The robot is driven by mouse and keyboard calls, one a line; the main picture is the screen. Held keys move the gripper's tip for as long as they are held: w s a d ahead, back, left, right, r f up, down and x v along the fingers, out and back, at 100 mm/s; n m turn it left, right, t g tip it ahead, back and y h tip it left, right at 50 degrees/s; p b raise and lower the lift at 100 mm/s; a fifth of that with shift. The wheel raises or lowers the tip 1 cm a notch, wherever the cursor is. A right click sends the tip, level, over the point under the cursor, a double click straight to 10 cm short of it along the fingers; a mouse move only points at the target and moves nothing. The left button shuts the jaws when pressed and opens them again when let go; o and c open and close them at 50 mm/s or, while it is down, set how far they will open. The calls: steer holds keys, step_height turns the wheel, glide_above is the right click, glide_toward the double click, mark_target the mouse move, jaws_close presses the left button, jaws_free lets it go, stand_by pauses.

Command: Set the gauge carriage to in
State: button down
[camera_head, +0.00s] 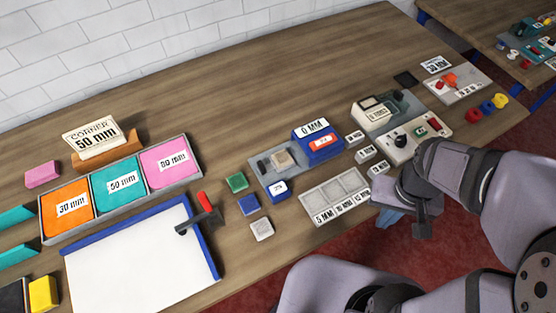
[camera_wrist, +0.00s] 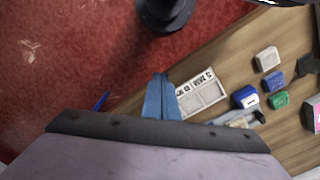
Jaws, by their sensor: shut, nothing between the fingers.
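A grey gauge base (camera_head: 262,164) lies mid-table in the head view, with a beige sliding block (camera_head: 283,158) on it that looks like the carriage. A blue box (camera_head: 318,145) marked "0 MM" stands at its right end, and a small blue labelled block (camera_head: 277,190) at its front. I cannot read any in or out mark on the base. My gripper (camera_head: 388,218) is right of and in front of the base, near the table's front edge, apart from the carriage. Its blue fingers (camera_wrist: 161,97) are closed and empty in the wrist view.
A grey labelled tray (camera_head: 337,196) lies between the base and my gripper; it also shows in the wrist view (camera_wrist: 203,94). A switch box (camera_head: 414,138) stands right. Loose green (camera_head: 237,181) and blue (camera_head: 248,204) blocks lie left.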

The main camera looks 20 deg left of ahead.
steer(key=c, duration=2.5)
jaws_free()
steer(key=o, duration=0.5)
steer(key=shift+o, duration=1.2)
steer(key=shift+w+a, duration=0.15)
steer(key=shift+w, duration=0.1)
steer(key=n+b, duration=0.4)
steer(key=n, duration=0.5)
glide_above(262, 165)
step_height(262, 165, down, 3)
steer(key=shift+a+r, duration=0.15)
steer(key=shift+r, duration=0.05)
steer(key=shift+f+p, duration=1.2)
steer(key=shift+f, duration=2.45)
jaws_close()
